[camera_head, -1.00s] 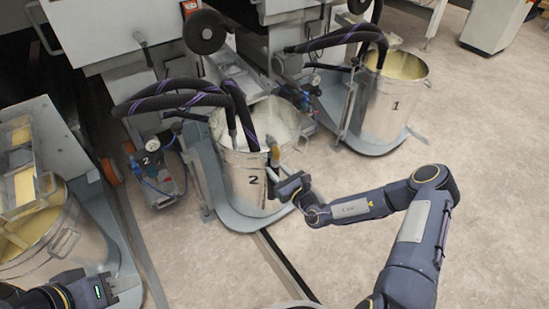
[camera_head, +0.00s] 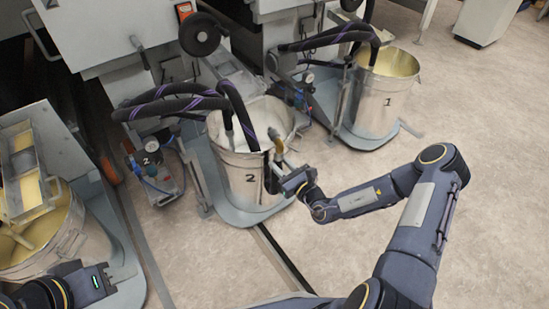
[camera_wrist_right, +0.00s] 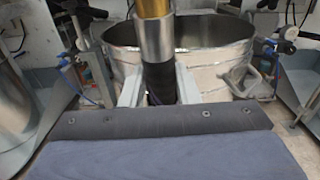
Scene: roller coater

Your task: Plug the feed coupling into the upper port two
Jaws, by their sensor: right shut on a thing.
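My right gripper (camera_head: 275,172) is at the right rim of the silver bucket marked 2 (camera_head: 247,187). It is shut on the feed coupling (camera_head: 278,146), an upright cylinder with a brass-coloured top. In the right wrist view the coupling (camera_wrist_right: 156,38) shows a brass top, a silver sleeve and a dark lower part between the two pale fingers (camera_wrist_right: 158,88). My left gripper (camera_head: 97,281) is at the lower left, and its fingers cannot be made out. I cannot identify the upper port two for certain; a small unit marked 2 (camera_head: 152,160) stands left of the bucket.
Dark hoses with purple stripes (camera_head: 175,103) arch into bucket 2. A bucket marked 1 (camera_head: 382,105) stands behind to the right, and another bucket (camera_head: 75,232) is at the left. A black wheel (camera_head: 200,35) sits on the machine. The floor at right is open.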

